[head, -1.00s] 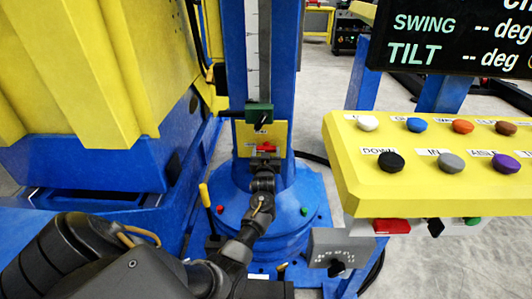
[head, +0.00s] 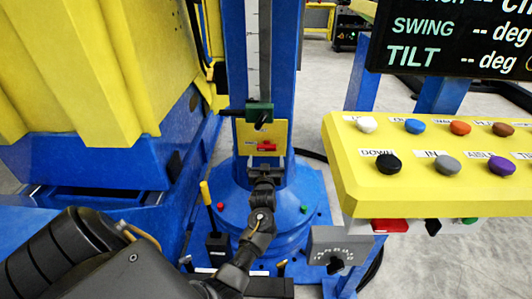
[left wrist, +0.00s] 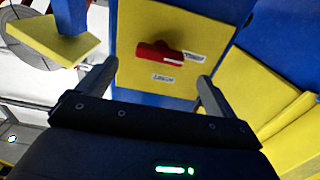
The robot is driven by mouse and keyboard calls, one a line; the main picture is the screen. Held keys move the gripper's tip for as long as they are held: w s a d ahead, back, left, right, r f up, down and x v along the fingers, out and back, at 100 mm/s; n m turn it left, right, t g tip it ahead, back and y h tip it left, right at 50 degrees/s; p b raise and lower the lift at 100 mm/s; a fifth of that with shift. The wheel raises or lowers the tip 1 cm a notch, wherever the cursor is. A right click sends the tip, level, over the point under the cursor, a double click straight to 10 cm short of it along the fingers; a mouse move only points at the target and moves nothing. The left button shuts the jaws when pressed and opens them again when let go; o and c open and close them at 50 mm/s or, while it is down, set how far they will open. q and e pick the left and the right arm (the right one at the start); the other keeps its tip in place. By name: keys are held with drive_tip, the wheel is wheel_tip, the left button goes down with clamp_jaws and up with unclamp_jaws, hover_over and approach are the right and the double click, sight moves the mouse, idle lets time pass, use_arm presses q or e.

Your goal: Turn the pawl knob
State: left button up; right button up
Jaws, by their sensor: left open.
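A red knob (head: 267,147) sits on a yellow plate (head: 247,133) on the blue column. In the left wrist view the red knob (left wrist: 158,53) lies roughly crosswise on the yellow plate (left wrist: 140,25), with small white labels beside and below it that I cannot read. My left gripper (head: 266,163) is open and empty, just below the knob in the head view. In the left wrist view its fingers (left wrist: 156,72) stand wide apart, one to each side of the knob, and do not touch it. My right gripper is not in view.
A green block (head: 260,111) is on the column above the plate. A yellow-handled lever (head: 206,194) stands left of my left arm. A yellow button panel (head: 430,185) is at the right, with a grey dial box (head: 332,243) below. A large yellow and blue machine (head: 80,80) fills the left.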

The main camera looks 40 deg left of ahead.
use_arm(q)
drive_tip(key=v, duration=0.4)
drive_tip(key=shift+s, duration=0.1)
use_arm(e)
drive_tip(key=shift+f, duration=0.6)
